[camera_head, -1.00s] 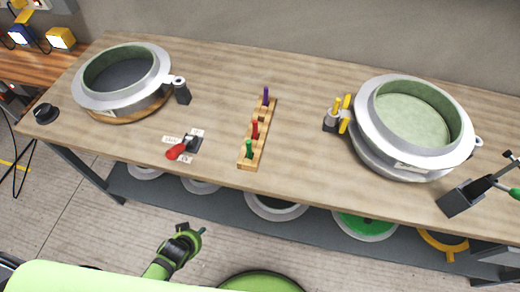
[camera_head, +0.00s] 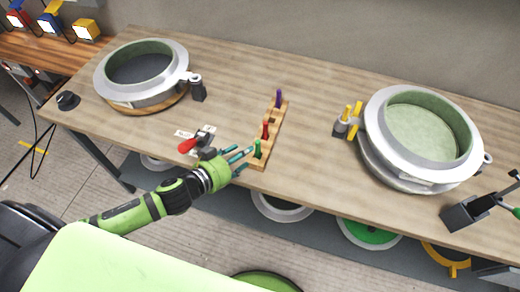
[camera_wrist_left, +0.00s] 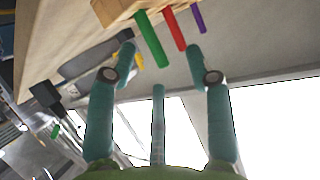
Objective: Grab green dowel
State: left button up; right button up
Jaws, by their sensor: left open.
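The green dowel (camera_head: 257,149) stands upright at the near end of a wooden block (camera_head: 274,130) on the table. A red dowel (camera_head: 265,129) and a purple dowel (camera_head: 278,98) stand behind it in the same block. My left gripper (camera_head: 246,158) is open and empty, its teal fingers just left of the green dowel in the head view. In the left wrist view, the green dowel (camera_wrist_left: 152,40) shows ahead of and between the open fingertips (camera_wrist_left: 160,62), apparently not touched. My right gripper is not in view.
Round moulds stand at the left (camera_head: 145,75) and right (camera_head: 420,135). A holder with yellow pegs (camera_head: 346,122) is beside the right mould. Table between block and holder is clear.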

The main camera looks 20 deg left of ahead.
aim_at(258, 148)
pick_arm(q)
jog(key=shift+w+d+f+h+p, duration=0.15)
jog(key=shift+w+d+h+p, duration=0.25)
jog(key=shift+w+d, duration=0.55)
jog(key=p+x, duration=0.1)
jog(key=x, duration=0.2)
jog(key=shift+w+d, duration=0.15)
jog(key=shift+w, duration=0.05)
jog(key=shift+w+d+f, duration=0.25)
jog(key=shift+w+f, duration=0.15)
jog(key=shift+w, duration=0.05)
jog(key=c, duration=1)
